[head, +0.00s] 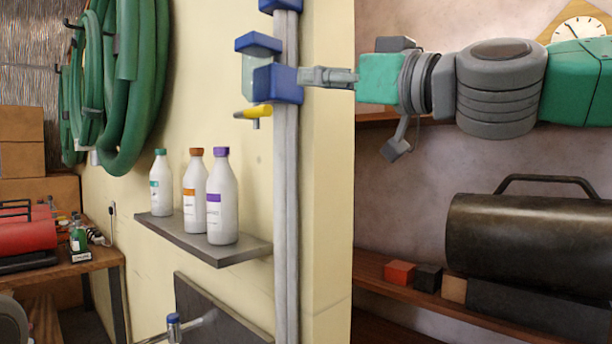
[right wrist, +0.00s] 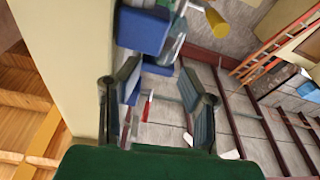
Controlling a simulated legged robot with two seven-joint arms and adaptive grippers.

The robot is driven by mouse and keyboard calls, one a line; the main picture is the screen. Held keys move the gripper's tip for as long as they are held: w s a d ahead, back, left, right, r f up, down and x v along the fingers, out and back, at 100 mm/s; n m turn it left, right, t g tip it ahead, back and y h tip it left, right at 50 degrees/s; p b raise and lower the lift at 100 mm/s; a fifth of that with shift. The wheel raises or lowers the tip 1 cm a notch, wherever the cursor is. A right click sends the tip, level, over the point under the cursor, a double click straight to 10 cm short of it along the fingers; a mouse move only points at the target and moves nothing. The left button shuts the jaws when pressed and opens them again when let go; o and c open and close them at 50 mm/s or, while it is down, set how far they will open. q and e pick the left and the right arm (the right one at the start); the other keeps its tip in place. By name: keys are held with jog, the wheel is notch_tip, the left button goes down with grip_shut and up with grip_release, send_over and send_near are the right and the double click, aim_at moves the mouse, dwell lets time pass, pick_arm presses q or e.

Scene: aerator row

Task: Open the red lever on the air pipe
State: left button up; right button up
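The air pipe (head: 287,200) runs upright along the wall corner in the head view, with blue fittings (head: 277,84) near its top. No red lever shows in the head view. My right gripper (head: 305,77) reaches in from the right, its tips close beside the blue fitting. In the right wrist view its two fingers (right wrist: 160,85) stand apart. A thin red strip (right wrist: 148,108) shows between them; I cannot tell whether it is the lever. Contact is unclear. My left gripper is out of view.
A shelf (head: 245,254) with white bottles (head: 222,200) stands left of the pipe. Green hoses (head: 130,90) hang at the upper left. A dark cylinder (head: 530,235) lies on a shelf at right. In the wrist view an orange ladder (right wrist: 270,55) stands far off.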

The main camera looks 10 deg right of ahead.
jog(key=w+f, duration=0.1)
jog(key=f, duration=0.3)
jog(key=w+a+f+m+g+h, duration=0.1)
jog(key=w+f, duration=0.1)
jog(key=f, duration=0.3)
jog(key=w+f+h, duration=0.1)
jog(key=f, duration=0.3)
jog(key=shift+w+a+f+m+g, duration=0.15)
jog(key=shift+a+f+m+g, duration=0.05)
jog(key=shift+f+m+g, duration=0.2)
